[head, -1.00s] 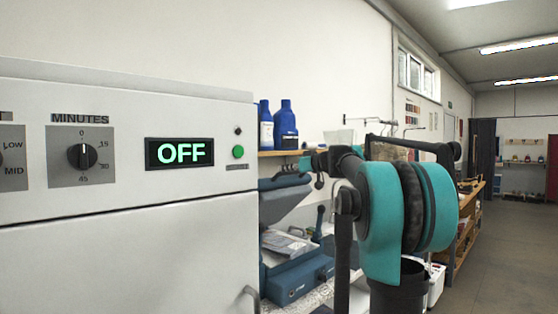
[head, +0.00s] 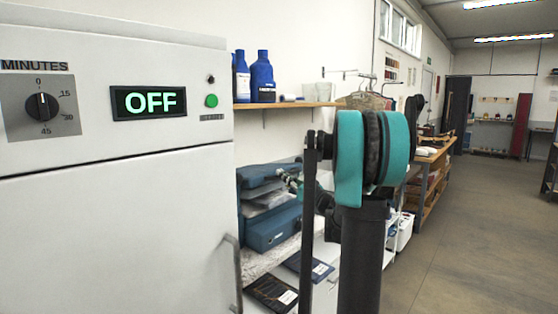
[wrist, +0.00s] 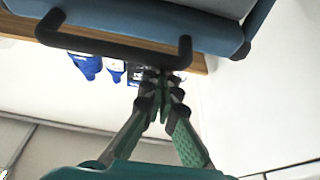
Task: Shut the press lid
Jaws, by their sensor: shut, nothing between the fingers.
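The press (head: 272,230) is blue and stands on the bench behind the white cabinet, in the middle of the head view. Its blue lid (head: 262,176) sits low over the base, with a narrow grey gap still showing between them. In the wrist view the lid's blue and grey edge (wrist: 205,12) fills the top, with a black bar handle (wrist: 110,50) along it. My gripper (wrist: 165,74) is shut and empty, its fingertips right at the handle's bar; I cannot tell if they touch it. In the head view my gripper (head: 290,181) is small, beside the lid, partly behind my arm.
The white cabinet (head: 115,220) with an OFF display fills the left. A wooden shelf (head: 285,105) with blue bottles (head: 262,78) hangs above the press. Dark flat packets (head: 272,293) lie below it. Open floor (head: 480,230) is at the right.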

